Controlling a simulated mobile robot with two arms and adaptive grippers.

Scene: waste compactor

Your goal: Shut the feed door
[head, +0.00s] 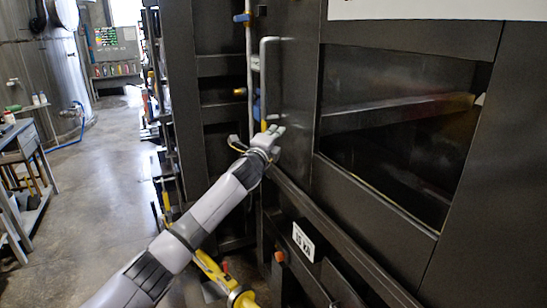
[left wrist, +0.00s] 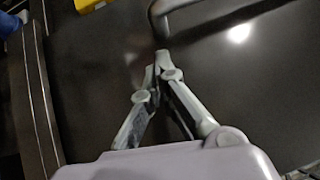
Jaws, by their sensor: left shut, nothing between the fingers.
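A dark metal panel (head: 292,95) with a grey bar handle (head: 264,75) along its left edge looks like the feed door. It carries a large dark window or opening (head: 395,135); I cannot tell if it is glazed. My left gripper (head: 278,130) is shut and empty, just below the handle's lower end, at the panel's face. In the left wrist view, the closed fingertips (left wrist: 162,58) point at the dark panel (left wrist: 245,75), close under the bent grey handle (left wrist: 160,18). Whether they touch the panel is unclear. My right gripper is out of view.
Dark shelving or frame (head: 222,95) stands left of the panel, with a vertical pipe (head: 249,50). Below is a yellow part (head: 215,270) and a white label (head: 303,242). A bench (head: 25,175) stands far left; the floor (head: 100,190) between is open.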

